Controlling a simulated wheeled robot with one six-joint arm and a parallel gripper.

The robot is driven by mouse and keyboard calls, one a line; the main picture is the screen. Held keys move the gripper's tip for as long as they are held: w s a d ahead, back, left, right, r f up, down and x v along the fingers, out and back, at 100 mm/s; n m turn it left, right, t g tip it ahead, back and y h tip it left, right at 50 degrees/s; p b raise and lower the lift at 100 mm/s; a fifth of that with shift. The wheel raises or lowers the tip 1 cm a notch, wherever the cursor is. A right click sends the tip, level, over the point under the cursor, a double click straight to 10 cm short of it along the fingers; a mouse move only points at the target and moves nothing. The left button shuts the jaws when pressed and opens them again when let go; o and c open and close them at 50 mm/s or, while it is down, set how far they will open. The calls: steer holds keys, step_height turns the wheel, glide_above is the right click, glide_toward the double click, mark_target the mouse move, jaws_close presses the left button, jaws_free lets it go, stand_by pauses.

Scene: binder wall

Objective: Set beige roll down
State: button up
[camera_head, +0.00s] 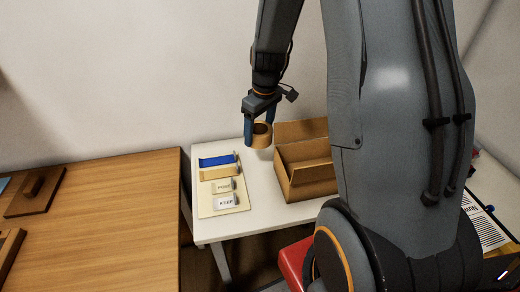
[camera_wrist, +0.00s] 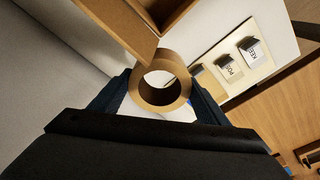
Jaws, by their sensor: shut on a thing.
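The beige roll (camera_head: 261,141) is a ring with an open centre, held above the white table. My gripper (camera_head: 258,134) is shut on it, with a blue finger on each side. In the wrist view the roll (camera_wrist: 160,104) sits between the fingers of my gripper (camera_wrist: 158,100), its hole facing the camera. In the head view the roll hangs between the cream label board and the cardboard box. I cannot tell its exact height above the table.
An open cardboard box (camera_head: 306,181) stands right of the roll. A cream board (camera_head: 205,206) with a blue piece (camera_head: 217,160) and labelled holders, one reading KEEP (camera_head: 226,201), lies left. White table (camera_head: 256,205) is bare between them. A wooden table (camera_head: 110,215) stands farther left.

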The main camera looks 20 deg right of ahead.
steer(key=shift+f+p, duration=0.65)
steer(key=shift+f, duration=3.9)
steer(key=shift+f, duration=0.1)
steer(key=shift+f, duration=0.15)
steer(key=o, duration=1.1)
